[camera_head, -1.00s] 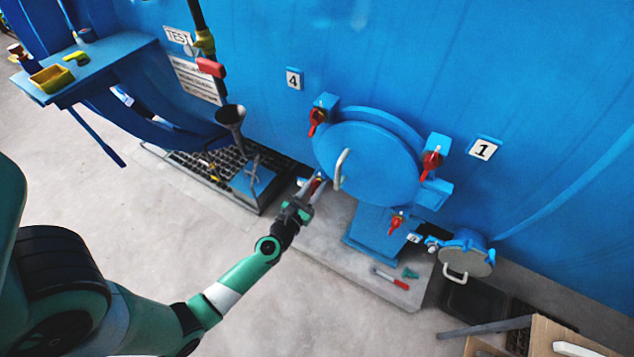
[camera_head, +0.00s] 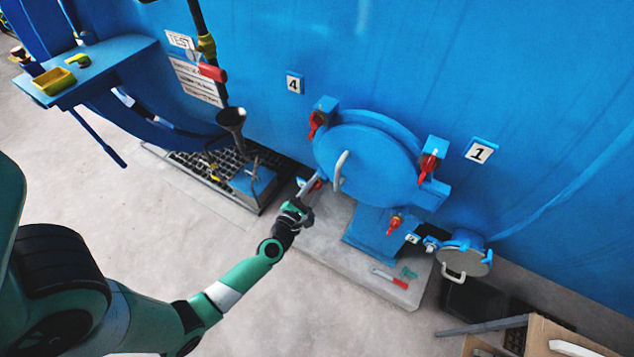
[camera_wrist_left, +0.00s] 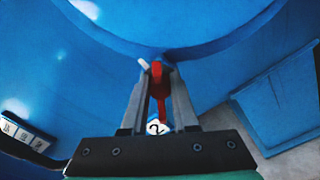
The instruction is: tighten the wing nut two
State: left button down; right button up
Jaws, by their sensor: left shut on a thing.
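Wing nut two is red and sits low on the left of the round blue door (camera_head: 365,165). In the left wrist view the red wing nut (camera_wrist_left: 157,72) is between the two grey fingers, near their tips, and a white tag with a 2 (camera_wrist_left: 157,127) shows between them. My left gripper (camera_wrist_left: 158,80) is shut on this wing nut. In the head view the left gripper (camera_head: 312,184) reaches the door's lower left, and only a bit of red shows beside it. My right gripper is in neither view.
Other red wing nuts sit around the door, at upper left (camera_head: 317,120), right (camera_head: 428,165) and lower right (camera_head: 394,225). A white door handle (camera_head: 339,170) stands out close to my left gripper. A smaller hatch (camera_head: 464,262) is at lower right.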

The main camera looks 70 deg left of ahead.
pick_arm(q)
jog(key=m, duration=0.3)
jog(key=shift+m+p, duration=0.4)
jog(key=m+p, duration=0.1)
jog(key=m, duration=0.2)
jog(key=shift+m, duration=0.3)
jog(key=m+p, duration=0.1)
jog(key=m, duration=0.2)
jog(key=shift+m, duration=0.3)
jog(key=m+p, duration=0.1)
jog(key=m, duration=0.2)
jog(key=shift+m, duration=0.3)
jog(key=m+p, duration=0.1)
jog(key=m, duration=0.2)
jog(key=shift+m, duration=0.3)
jog(key=m+p, duration=0.1)
jog(key=m, duration=0.2)
jog(key=shift+m, duration=0.4)
jog(key=m+p, duration=0.1)
jog(key=m, duration=0.2)
jog(key=shift+f+m+p, duration=0.1)
jog(key=shift+m+p, duration=0.35)
jog(key=shift+m, duration=1.45)
